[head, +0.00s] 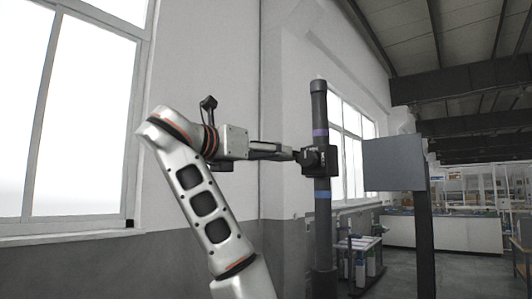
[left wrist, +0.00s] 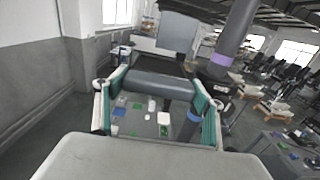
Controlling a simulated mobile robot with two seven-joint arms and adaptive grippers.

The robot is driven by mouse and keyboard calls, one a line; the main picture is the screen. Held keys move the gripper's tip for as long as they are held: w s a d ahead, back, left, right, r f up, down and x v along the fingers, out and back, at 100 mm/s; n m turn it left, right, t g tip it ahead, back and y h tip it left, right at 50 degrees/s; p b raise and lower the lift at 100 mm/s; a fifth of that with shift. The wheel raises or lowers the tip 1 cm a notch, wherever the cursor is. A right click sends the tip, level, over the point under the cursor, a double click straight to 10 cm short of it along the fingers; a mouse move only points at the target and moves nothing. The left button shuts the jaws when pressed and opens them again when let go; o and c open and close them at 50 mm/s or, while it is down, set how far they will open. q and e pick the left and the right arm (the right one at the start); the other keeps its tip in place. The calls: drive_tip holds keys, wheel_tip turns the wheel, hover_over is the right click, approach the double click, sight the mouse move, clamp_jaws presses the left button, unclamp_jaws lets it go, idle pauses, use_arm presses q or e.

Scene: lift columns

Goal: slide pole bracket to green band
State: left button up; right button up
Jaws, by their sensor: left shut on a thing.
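The dark upright pole (head: 319,105) stands right of centre in the head view, with a purple band (head: 320,133) above and a blue band (head: 322,195) below. The black bracket (head: 328,161) sits around the pole between these two bands. No green band shows on the pole. My left gripper (head: 299,156) reaches the bracket from the left. In the left wrist view, its teal-lined fingers (left wrist: 160,100) are shut on a dark grey bar (left wrist: 160,84), which appears to be the bracket's handle. The pole (left wrist: 237,32) also shows there. My right gripper is out of view.
A grey panel (head: 395,164) on a dark post stands just right of the pole; it also shows in the left wrist view (left wrist: 178,31). A wall with windows (head: 75,110) is at the left. A low rack (head: 358,262) stands behind the pole.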

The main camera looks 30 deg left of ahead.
use_arm(q)
wheel_tip(320, 180, down, 4)
drive_tip(key=shift+r+b, duration=0.1)
drive_tip(key=shift+b, duration=0.7)
drive_tip(key=o, duration=1.6)
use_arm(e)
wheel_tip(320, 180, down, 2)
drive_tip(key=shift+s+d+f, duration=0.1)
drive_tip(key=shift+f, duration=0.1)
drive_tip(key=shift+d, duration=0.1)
use_arm(q)
drive_tip(key=shift+s+a, duration=0.15)
drive_tip(key=shift+s, duration=1.85)
drive_tip(key=shift+s+a, duration=0.15)
drive_tip(key=shift+s, duration=1.85)
drive_tip(key=shift+s+a, duration=0.15)
drive_tip(key=shift+s, duration=1.85)
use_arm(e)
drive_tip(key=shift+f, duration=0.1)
